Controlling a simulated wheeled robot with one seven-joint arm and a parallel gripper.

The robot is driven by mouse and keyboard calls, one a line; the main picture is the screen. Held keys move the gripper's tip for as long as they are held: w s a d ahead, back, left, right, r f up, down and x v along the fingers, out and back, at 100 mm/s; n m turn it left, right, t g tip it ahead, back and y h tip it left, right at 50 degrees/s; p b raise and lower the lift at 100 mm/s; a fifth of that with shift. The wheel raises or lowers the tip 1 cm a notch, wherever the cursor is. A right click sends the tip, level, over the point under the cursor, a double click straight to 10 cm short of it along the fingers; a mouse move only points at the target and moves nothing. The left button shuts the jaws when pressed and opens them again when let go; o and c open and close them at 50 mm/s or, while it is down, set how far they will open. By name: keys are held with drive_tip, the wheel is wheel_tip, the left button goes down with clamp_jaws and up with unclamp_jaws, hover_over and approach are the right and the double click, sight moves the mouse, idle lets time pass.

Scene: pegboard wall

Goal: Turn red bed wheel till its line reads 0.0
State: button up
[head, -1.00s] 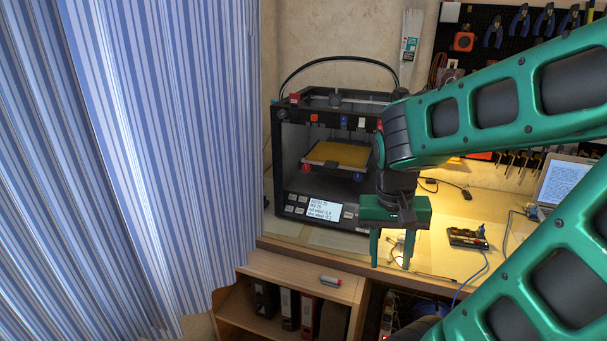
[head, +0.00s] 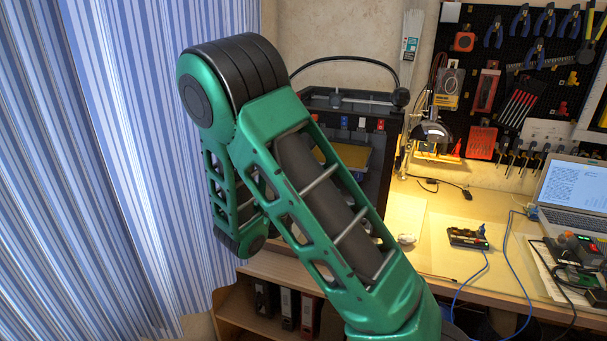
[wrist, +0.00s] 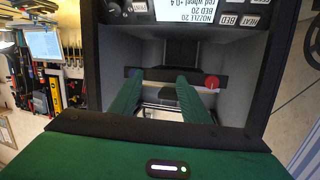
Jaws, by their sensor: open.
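The red bed wheel (wrist: 212,82) shows in the wrist view under the bed's front edge, to the right of both fingers. My gripper (wrist: 160,75) is open and empty, its two green fingers reaching toward the printer opening. The wheel lies outside the gap between them, just beyond the right fingertip; I cannot tell whether they touch. The printer display (wrist: 203,12) appears upside down and reads red wheel +0.4. In the head view my arm covers the wheel, the display and the gripper; part of the printer (head: 375,107) and its yellow bed (head: 357,154) show.
A striped curtain (head: 130,150) hangs at the left. The desk (head: 425,230) holds a small circuit device (head: 467,238) with a blue cable and a laptop (head: 574,186). A pegboard of tools (head: 520,70) is behind. A wooden shelf (head: 270,268) with binders stands below.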

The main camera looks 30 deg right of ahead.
drive_tip(key=w+a+n+t, duration=0.2)
drive_tip(key=w+a+t, duration=0.3)
drive_tip(key=w+a, duration=0.15)
drive_tip(key=x, duration=0.9)
drive_tip(key=shift+w+d, duration=0.3)
drive_tip(key=shift+r, duration=0.1)
drive_tip(key=c, duration=1.1)
